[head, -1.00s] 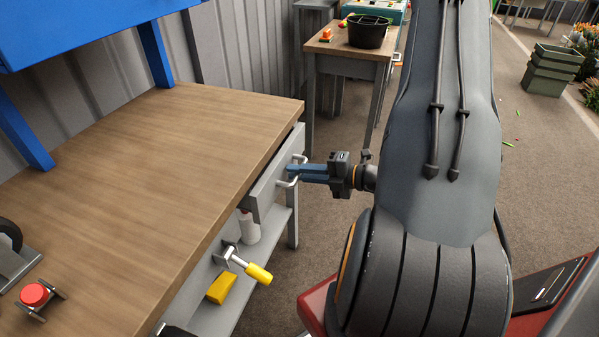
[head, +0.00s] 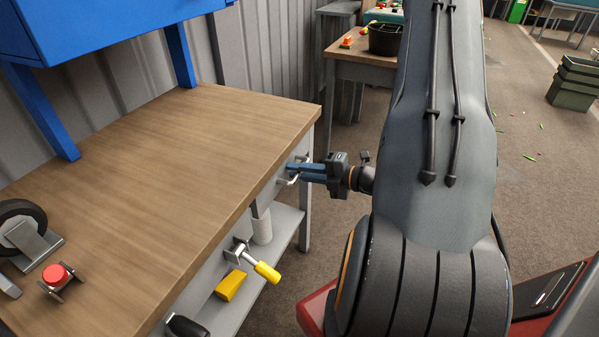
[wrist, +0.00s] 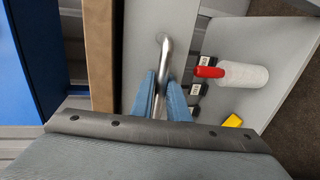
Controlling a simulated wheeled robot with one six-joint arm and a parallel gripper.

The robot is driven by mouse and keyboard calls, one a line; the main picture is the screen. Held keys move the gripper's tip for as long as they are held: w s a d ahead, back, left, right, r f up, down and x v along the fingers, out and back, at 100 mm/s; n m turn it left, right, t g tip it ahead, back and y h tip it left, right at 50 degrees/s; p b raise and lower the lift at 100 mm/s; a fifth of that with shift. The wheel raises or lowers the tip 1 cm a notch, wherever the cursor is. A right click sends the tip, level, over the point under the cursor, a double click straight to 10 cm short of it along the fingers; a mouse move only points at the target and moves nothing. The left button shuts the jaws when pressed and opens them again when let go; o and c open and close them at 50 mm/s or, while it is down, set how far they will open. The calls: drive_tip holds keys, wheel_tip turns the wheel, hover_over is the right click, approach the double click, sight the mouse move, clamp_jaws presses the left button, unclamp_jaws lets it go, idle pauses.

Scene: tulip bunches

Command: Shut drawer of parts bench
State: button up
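The parts bench (head: 190,150) has a wooden top and a grey drawer (head: 268,192) under its right edge. The drawer front now lies about level with the bench edge; any small remaining gap is hard to tell. My gripper (head: 293,171) is at the drawer's metal bar handle (head: 290,182). In the wrist view the blue fingers of my gripper (wrist: 161,88) sit close on both sides of the handle (wrist: 165,52), shut on it, in front of the grey drawer front (wrist: 138,40). The drawer's inside is hidden.
A lower shelf (head: 285,222) holds a white roll (head: 262,228), a yellow block (head: 230,285) and a yellow-handled tool (head: 266,271). A red button (head: 56,274) stands on the benchtop. A second table (head: 362,72) with a black bucket (head: 384,39) is behind.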

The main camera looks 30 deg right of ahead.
drive_tip(key=v, duration=0.7)
drive_tip(key=shift+s+d, duration=0.25)
drive_tip(key=shift+s, duration=0.1)
drive_tip(key=shift+a+r, duration=0.1)
idle(0.3)
drive_tip(key=s+a+r+n+g+p, duration=0.1)
drive_tip(key=s+a+r+n+g, duration=0.25)
drive_tip(key=a+n, duration=0.35)
drive_tip(key=s+a+r+n+g+y+p, duration=0.1)
drive_tip(key=s+a+r+n+g, duration=0.1)
drive_tip(key=a+n+g, duration=0.5)
drive_tip(key=s+a+r+n+g+p, duration=0.1)
drive_tip(key=s+a+r+n+g, duration=0.15)
drive_tip(key=a+n, duration=0.45)
drive_tip(key=s+r+n+h+p, duration=0.1)
drive_tip(key=r+n+h, duration=0.3)
drive_tip(key=n, duration=0.9)
drive_tip(key=s+r+n+h+p, duration=0.2)
drive_tip(key=r+n+h, duration=0.2)
drive_tip(key=n, duration=0.9)
drive_tip(key=shift+r+h, duration=0.2)
drive_tip(key=shift+h, duration=0.5)
